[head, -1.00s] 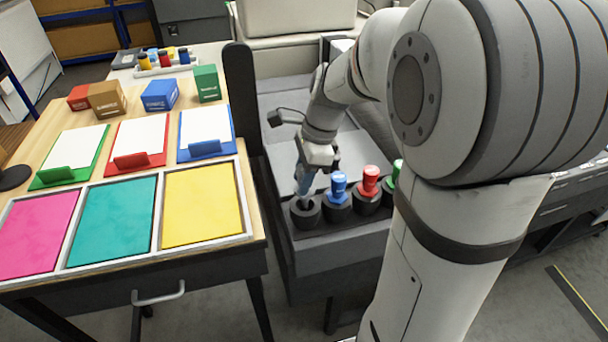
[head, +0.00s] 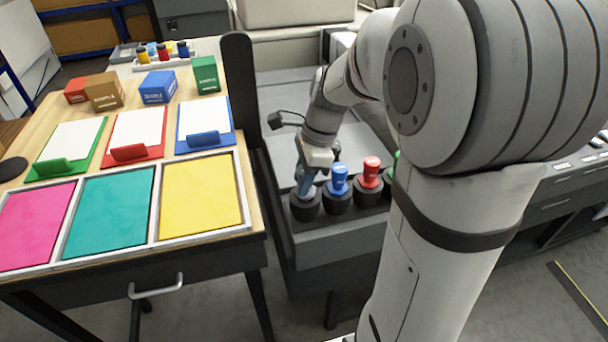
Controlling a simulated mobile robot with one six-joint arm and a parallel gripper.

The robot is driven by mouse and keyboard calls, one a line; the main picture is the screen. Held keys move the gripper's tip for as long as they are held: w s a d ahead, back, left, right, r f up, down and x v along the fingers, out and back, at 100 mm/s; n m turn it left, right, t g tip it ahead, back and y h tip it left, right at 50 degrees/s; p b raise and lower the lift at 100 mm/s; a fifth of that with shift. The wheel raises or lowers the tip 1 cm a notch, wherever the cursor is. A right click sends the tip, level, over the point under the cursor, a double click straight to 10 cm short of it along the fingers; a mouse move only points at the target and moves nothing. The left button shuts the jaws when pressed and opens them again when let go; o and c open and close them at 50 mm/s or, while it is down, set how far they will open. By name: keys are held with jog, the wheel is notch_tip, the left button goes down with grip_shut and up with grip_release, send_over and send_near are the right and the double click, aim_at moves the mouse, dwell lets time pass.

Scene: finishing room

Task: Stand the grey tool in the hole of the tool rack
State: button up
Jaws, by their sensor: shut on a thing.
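The tool rack (head: 345,223) is a dark strip with a row of round black holders on a grey bench. My gripper (head: 305,180) is over the leftmost holder (head: 305,208) and shut on the grey tool (head: 306,189). The tool points down, and its lower end is at the mouth of that holder. How deep it sits in the hole is hidden. A blue tool (head: 339,178) and a red tool (head: 371,171) stand in the holders to the right. A green tool (head: 395,164) is mostly hidden behind my arm.
On the left, a wooden table (head: 62,131) bears pink, teal and yellow panels, clipboards, small boxes and a tray of small bottles. A dark upright post (head: 239,85) stands between table and bench. The blue tool stands close beside my gripper.

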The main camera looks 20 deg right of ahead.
jog(key=shift+f, duration=0.35)
jog(key=o, duration=1.1)
jog(key=shift+r, duration=0.1)
jog(key=v, duration=0.7)
jog(key=shift+d+r, duration=0.1)
jog(key=shift+r, duration=0.25)
